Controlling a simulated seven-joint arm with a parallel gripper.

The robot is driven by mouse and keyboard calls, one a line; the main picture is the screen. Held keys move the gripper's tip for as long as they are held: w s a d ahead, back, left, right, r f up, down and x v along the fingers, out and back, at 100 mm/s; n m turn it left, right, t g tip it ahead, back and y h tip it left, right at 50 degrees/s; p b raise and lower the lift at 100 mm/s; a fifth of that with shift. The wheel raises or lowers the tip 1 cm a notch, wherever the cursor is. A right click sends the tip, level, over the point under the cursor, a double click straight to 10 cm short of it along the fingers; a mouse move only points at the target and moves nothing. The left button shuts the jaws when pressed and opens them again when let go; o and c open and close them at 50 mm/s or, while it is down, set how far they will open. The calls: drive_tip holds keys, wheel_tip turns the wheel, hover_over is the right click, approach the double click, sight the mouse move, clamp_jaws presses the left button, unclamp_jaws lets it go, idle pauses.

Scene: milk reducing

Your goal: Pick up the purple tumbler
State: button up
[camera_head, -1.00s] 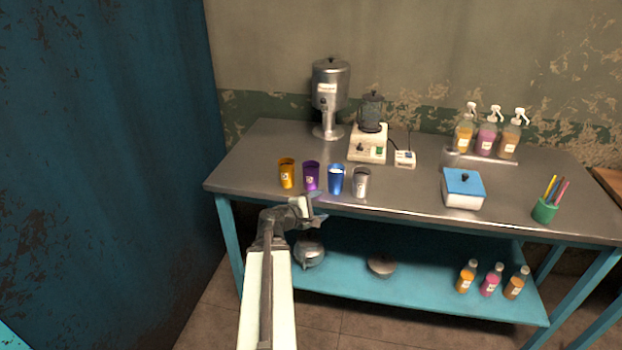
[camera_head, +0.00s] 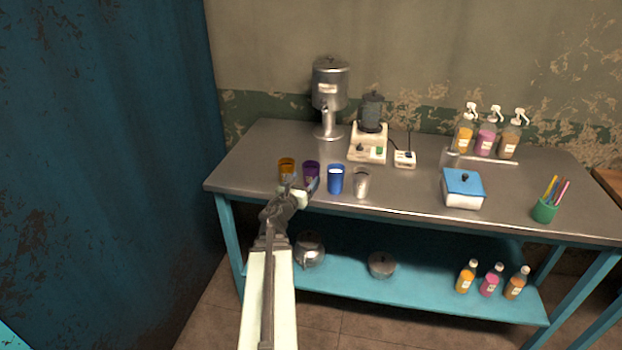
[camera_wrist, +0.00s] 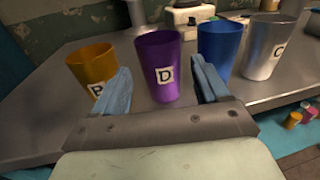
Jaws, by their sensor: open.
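The purple tumbler (camera_head: 311,170) stands upright near the front edge of the metal table, between the orange and blue tumblers. In the wrist view the purple tumbler (camera_wrist: 160,66) shows a white label with a D. My gripper (camera_head: 302,186) is at the front edge of the table, just in front of the purple tumbler and hiding its lower part. In the wrist view my gripper's (camera_wrist: 164,88) blue fingers are apart, with the purple tumbler showing in the gap between them. I cannot tell whether the fingers reach around it.
The orange tumbler (camera_wrist: 91,66) is close on the left, partly behind the left finger. The blue tumbler (camera_wrist: 218,48) and silver tumbler (camera_wrist: 266,50) stand to the right. Behind are a steel dispenser (camera_head: 330,85) and a blender (camera_head: 369,135). Table surface behind the tumblers at left is clear.

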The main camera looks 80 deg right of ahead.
sight(308, 175)
drive_tip(key=d, duration=0.4)
drive_tip(key=s+d, duration=0.1)
drive_tip(key=d, duration=0.1)
drive_tip(key=c, duration=0.8)
drive_tip(key=shift+o, duration=0.2)
